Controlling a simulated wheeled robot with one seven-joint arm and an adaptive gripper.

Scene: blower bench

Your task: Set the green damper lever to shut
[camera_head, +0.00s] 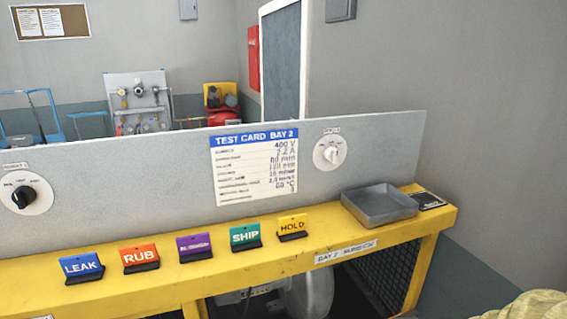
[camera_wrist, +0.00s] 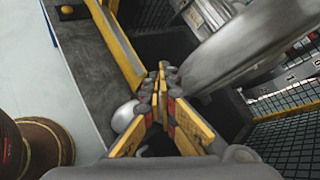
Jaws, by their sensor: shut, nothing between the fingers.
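I cannot make out the green damper lever in either view. In the wrist view my gripper (camera_wrist: 161,72) is shut and empty, its yellow-edged fingers together at the middle of the picture. A large grey metal blower housing (camera_wrist: 250,45) lies just right of the fingertips; I cannot tell whether they touch it. Part of the blower also shows under the bench in the head view (camera_head: 312,294). My gripper is not in the head view. A pale rounded thing (camera_wrist: 124,116) is partly hidden beside the left finger.
Yellow frame bars (camera_wrist: 118,45) and black wire mesh (camera_wrist: 295,140) hem in the gripper. A panel behind has a white dial (camera_head: 330,152) and black knob (camera_head: 24,196).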

